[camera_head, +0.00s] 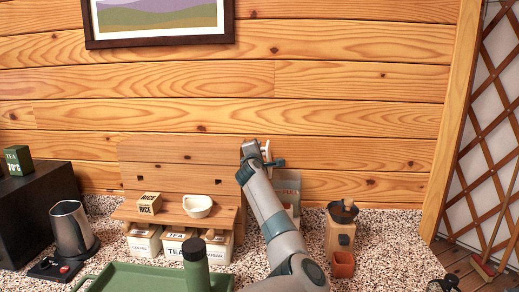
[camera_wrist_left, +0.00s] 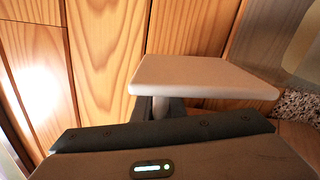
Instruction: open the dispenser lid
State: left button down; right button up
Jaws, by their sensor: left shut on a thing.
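The dispenser (camera_head: 289,184) is a clear, greenish container at the back of the counter against the plank wall, partly hidden behind my left arm. My left gripper (camera_head: 268,161) is at its top, shut on the lid. In the left wrist view the lid (camera_wrist_left: 200,76) is a pale flat plate with rounded corners, just beyond the dark fingers (camera_wrist_left: 165,132). The grip point itself is mostly hidden by the fingers. In the head view only a small pale part of the lid shows by the gripper, so its exact tilt is hard to tell. My right gripper is not in view.
A green tray (camera_head: 125,278) and dark green bottle (camera_head: 195,266) stand in front.

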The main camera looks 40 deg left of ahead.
pick_arm(q)
jog(key=c, duration=1.8)
grip_release()
jog(key=shift+s+d+b, duration=0.3)
jog(key=shift+s+d, duration=0.1)
jog(key=shift+s, duration=0.2)
jog(key=shift+b+v, duration=2.5)
jog(key=shift+v, duration=5.5)
jog(key=shift+a, duration=0.1)
